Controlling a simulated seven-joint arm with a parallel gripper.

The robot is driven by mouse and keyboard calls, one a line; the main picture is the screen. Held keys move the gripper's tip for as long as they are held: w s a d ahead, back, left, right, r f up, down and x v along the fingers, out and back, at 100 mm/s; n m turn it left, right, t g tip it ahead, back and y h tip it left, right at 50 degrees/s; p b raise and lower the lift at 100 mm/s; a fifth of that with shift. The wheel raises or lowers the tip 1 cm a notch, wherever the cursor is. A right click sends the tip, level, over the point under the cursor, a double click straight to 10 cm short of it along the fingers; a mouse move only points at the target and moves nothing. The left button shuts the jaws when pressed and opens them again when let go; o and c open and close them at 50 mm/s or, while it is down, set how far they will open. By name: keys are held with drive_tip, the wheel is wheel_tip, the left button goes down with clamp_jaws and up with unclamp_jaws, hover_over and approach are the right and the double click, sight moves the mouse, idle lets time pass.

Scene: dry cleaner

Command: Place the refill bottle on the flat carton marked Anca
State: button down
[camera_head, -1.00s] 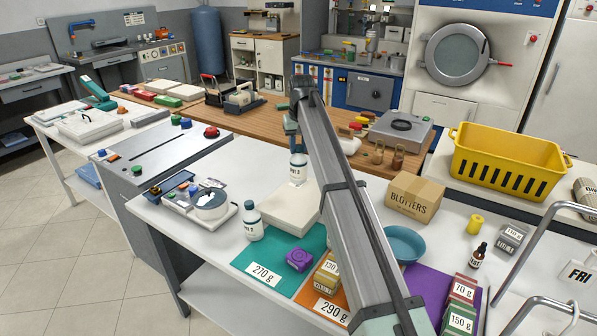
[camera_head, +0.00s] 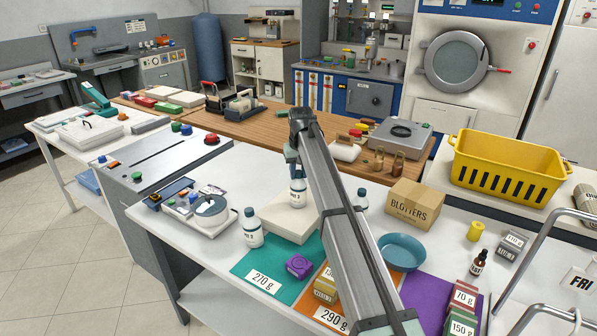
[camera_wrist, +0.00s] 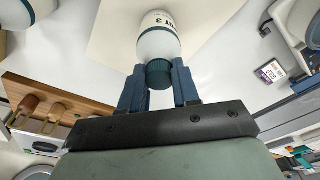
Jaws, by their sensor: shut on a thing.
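The refill bottle (camera_head: 298,191), white with a dark teal cap and a label, hangs upright below my gripper (camera_head: 296,167). In the wrist view my gripper (camera_wrist: 159,88) is shut on the cap of the bottle (camera_wrist: 158,42); its label shows a 3. The flat carton (camera_head: 282,222) is a low cream-white box on the white table. It also shows behind the bottle in the wrist view (camera_wrist: 112,42). The bottle's base appears over the carton's top; I cannot tell whether it touches. No marking on the carton is readable, and my arm hides its right side.
A similar bottle (camera_head: 253,229) stands left of the carton, another (camera_head: 361,201) right of my arm. A scale (camera_head: 207,212) is at left. Coloured mats with small boxes (camera_head: 298,266) lie in front. The Blotters box (camera_head: 415,204) and a blue bowl (camera_head: 402,250) are at right.

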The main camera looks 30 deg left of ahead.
sight(300, 183)
drive_tip(key=c, duration=0.8)
unclamp_jaws()
drive_tip(key=r, duration=0.4)
drive_tip(key=d+r, duration=0.1)
drive_tip(key=r, duration=0.3)
drive_tip(key=s+r, duration=0.1)
drive_tip(key=r, duration=0.3)
drive_tip(key=shift+s+d, duration=0.1)
drive_tip(key=shift+d, duration=0.05)
